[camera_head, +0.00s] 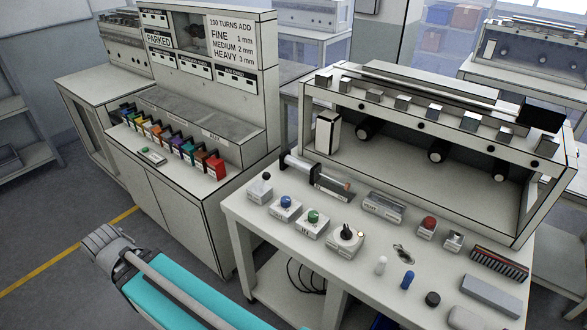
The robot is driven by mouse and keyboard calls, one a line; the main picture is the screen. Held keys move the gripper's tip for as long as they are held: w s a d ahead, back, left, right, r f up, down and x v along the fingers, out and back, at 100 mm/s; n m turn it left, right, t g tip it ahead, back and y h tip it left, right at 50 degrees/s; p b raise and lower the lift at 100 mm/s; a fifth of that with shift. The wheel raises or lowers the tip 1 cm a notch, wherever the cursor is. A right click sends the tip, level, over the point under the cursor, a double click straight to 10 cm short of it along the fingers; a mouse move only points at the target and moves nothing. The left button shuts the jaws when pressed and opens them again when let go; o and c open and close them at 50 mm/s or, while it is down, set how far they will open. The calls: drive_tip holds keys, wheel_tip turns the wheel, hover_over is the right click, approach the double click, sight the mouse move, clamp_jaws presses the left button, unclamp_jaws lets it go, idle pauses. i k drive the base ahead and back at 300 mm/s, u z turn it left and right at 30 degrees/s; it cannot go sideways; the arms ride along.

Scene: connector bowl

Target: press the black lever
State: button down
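A small pale box (260,192) stands at the left end of the white workbench. A short black ball-topped lever (266,176) rises from it and looks upright. Another pale box (345,246) further right carries a black rotary knob (347,233) with a light mark. Between them are a blue button (286,202) and a green button (313,216), each on its own box. My gripper is not in view, and nothing touches the lever.
A metal cylinder (315,171) lies behind the boxes. A long machine frame (430,165) stands at the back. A turquoise-topped object (185,295) fills the lower left foreground.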

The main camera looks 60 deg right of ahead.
sight(266, 176)
drive_tip(key=z, duration=2.1)
